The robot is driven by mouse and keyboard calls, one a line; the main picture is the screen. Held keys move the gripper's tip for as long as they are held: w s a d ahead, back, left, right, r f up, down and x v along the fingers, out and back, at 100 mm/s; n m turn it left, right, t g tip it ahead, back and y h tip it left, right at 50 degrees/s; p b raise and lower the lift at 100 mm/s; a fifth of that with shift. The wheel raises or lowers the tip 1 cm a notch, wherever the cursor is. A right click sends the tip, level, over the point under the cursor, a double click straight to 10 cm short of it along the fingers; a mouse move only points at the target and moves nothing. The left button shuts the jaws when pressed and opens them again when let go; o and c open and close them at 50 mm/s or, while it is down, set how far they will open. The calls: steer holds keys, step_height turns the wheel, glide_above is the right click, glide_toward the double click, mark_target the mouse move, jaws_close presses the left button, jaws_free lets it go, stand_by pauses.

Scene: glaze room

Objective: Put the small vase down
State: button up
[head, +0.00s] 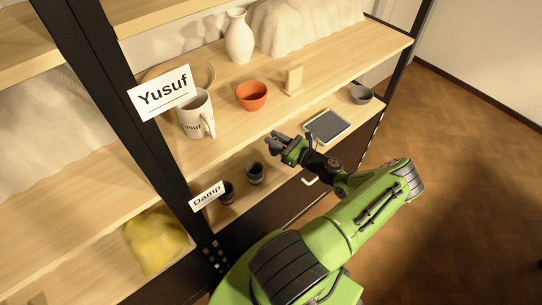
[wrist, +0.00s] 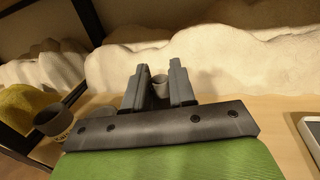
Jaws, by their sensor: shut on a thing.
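My gripper (head: 279,144) is over the lower shelf, in front of the upper shelf's edge. In the wrist view its two dark fingers (wrist: 160,90) are shut on the small vase (wrist: 159,84), a small grey piece with a round open mouth. Most of its body is hidden by the fingers and the gripper's body. I cannot tell whether its base touches the shelf.
Dark cups (head: 255,173) (head: 227,192) stand left of my gripper by the "Damp" sign (head: 207,196). A tablet (head: 327,125) and grey bowl (head: 361,94) lie right. Above are a mug (head: 196,115), orange bowl (head: 251,96) and white vase (head: 239,37). Pale lumpy sheeting (wrist: 230,65) lies behind.

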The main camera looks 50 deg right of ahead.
step_height(320, 180, down, 6)
steer(key=shift+w+r+b, duration=0.1)
steer(key=shift+b, duration=0.8)
steer(key=shift+f, duration=0.2)
steer(key=o, duration=0.9)
steer(key=shift+r, duration=0.2)
steer(key=s+p, duration=0.1)
steer(key=s, duration=1.1)
steer(key=shift+d, duration=0.1)
